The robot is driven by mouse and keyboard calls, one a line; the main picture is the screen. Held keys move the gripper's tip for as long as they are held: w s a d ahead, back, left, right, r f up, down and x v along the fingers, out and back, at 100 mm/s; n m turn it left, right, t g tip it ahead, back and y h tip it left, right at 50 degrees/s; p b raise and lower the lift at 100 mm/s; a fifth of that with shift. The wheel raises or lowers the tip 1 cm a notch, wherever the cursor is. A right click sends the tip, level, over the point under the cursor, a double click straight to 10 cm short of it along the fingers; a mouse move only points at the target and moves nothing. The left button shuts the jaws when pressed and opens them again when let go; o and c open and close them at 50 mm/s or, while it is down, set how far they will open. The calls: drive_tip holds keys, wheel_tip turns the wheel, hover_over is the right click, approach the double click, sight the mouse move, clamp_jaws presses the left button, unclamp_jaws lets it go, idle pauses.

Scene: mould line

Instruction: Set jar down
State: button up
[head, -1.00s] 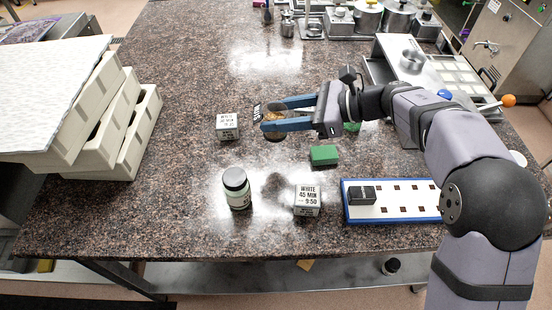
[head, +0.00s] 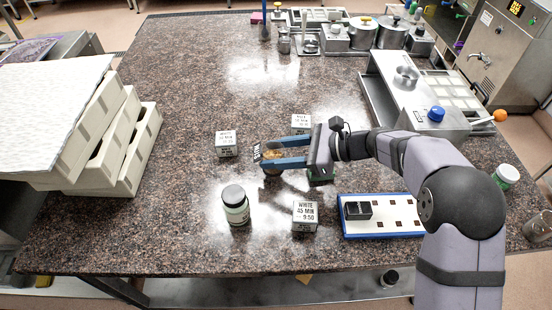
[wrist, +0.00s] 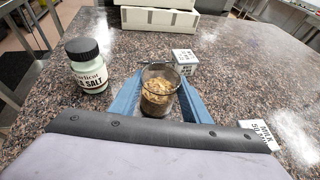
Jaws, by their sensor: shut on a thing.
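A clear glass jar (head: 272,157) with brownish, flaky contents is between the blue fingers of my gripper (head: 270,152). The gripper is shut on it, one finger on each side. In the wrist view the jar (wrist: 158,92) stands upright between the fingers. The jar is low over the speckled counter (head: 190,190); I cannot tell whether its base touches.
Labelled white blocks stand left (head: 226,148), behind (head: 301,124) and in front (head: 305,219) of the jar. A dark-lidded salt bottle (head: 236,207) stands front left. A blue-edged slotted board (head: 400,228) lies front right. Stacked cream trays (head: 130,150) stand far left.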

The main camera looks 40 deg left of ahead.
wheel_tip(320, 180, down, 3)
drive_tip(key=shift+r+p, duration=0.15)
drive_tip(key=shift+p, duration=0.25)
drive_tip(key=shift+f+b, duration=0.3)
drive_tip(key=shift+b, duration=0.1)
drive_tip(key=o, duration=1.1)
drive_tip(key=shift+r+p, duration=0.2)
drive_tip(key=shift+p, duration=0.1)
drive_tip(key=shift+r, duration=0.1)
drive_tip(key=b+v, duration=0.1)
drive_tip(key=v, duration=0.4)
drive_tip(key=b+v, duration=0.2)
drive_tip(key=v, duration=0.3)
drive_tip(key=shift+w+d, duration=0.3)
drive_tip(key=shift+w+d+r, duration=0.25)
drive_tip(key=shift+d, duration=0.25)
